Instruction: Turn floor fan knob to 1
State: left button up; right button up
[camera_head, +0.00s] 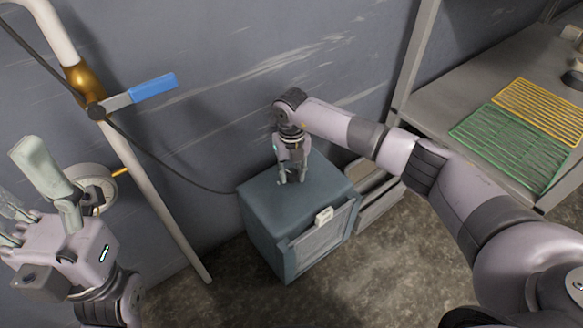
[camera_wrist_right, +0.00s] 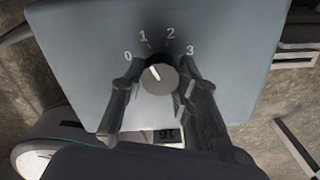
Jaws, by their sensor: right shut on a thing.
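The floor fan (camera_head: 262,209) is a blue-grey box on the floor against the wall, with a grille on its front. Its top fills much of the right wrist view (camera_wrist_right: 85,50), where a round dark knob (camera_wrist_right: 162,79) sits below the printed marks 0, 1, 2 and 3. The knob's white pointer line points up and left, about between 0 and 1. My right gripper (camera_head: 291,180) reaches down onto the fan's top, its fingers closed on either side of the knob. The knob is hidden in the head view. My left gripper (camera_head: 40,212) is raised at the left, open and empty.
A white pipe (camera_head: 150,190) with a blue-handled valve (camera_head: 153,87) and a round gauge (camera_head: 95,185) stands left of the fan. A shelf (camera_head: 450,90) at the right holds green and yellow racks (camera_head: 510,145). Floor in front of the fan is clear.

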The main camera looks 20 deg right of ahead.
aim_at(292, 173)
dwell(0.3)
jog(key=o, duration=1.2)
jog(key=shift+c, duration=0.2)
notch_tip(292, 173, up, 12)
